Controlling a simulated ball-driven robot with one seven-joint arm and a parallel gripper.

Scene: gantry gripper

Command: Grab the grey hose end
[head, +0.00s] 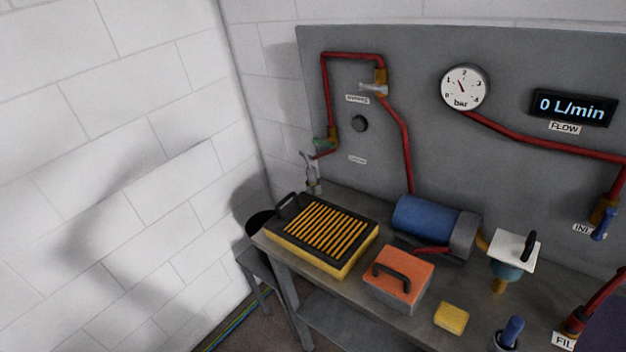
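A small grey fitting (312,174) shows at the left end of the panel, just behind the bench's back left corner. It looks like the grey hose end, but it is too small to tell for sure. My gripper is not in view.
The grey bench (346,311) carries a yellow-black slatted box (329,262), an orange lidded box (399,278), a blue cylinder (424,213), a yellow block (451,318) and a white-topped fitting (513,248). A white block wall (120,200) bounds the left. A gauge (465,88) hangs above.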

